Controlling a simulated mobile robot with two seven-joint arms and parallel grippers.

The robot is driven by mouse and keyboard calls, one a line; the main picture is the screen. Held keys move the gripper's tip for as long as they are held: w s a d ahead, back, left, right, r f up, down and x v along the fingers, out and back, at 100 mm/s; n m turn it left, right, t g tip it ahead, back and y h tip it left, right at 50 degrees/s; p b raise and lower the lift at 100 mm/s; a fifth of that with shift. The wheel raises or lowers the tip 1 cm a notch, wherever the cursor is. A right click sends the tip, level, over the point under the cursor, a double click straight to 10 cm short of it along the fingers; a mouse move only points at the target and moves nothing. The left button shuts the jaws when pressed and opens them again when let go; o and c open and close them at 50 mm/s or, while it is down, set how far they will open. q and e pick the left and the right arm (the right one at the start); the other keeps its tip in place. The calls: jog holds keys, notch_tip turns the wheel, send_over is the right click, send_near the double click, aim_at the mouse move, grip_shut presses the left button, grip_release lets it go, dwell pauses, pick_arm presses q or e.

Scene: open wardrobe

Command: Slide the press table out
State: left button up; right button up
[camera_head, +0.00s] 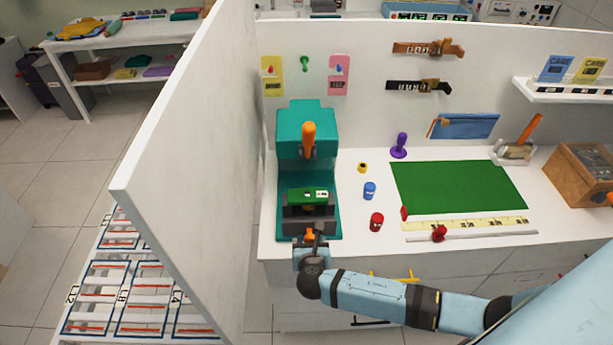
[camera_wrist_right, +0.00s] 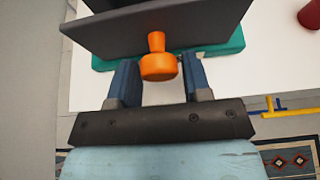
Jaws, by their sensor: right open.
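A teal press (camera_head: 289,150) with an orange lever (camera_head: 309,140) stands at the left of the white workbench. Its dark grey press table (camera_head: 290,222) sits low at the front, with a green block (camera_head: 308,196) on top. An orange knob (camera_head: 310,233) sticks out of the table's front; it also shows in the right wrist view (camera_wrist_right: 158,65). My right gripper (camera_head: 311,244) is at the knob. In the wrist view its two blue-grey fingers are apart, one on each side of the knob, with gaps visible. My left gripper is not in view.
A tall white panel (camera_head: 180,140) stands close to the left of the press. Blue (camera_head: 369,190) and red (camera_head: 376,221) jars, a green mat (camera_head: 455,187) and a yellow ruler (camera_head: 465,225) lie to the right. Yellow handles (camera_head: 395,276) show on the bench front.

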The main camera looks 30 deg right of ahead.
jog(key=shift+s+a, duration=0.15)
jog(key=shift+s, duration=0.15)
jog(key=shift+o, duration=1.2)
jog(key=shift+s, duration=0.15)
jog(key=shift+s+a, duration=0.25)
jog(key=shift+s, duration=0.15)
jog(key=shift+o, duration=1)
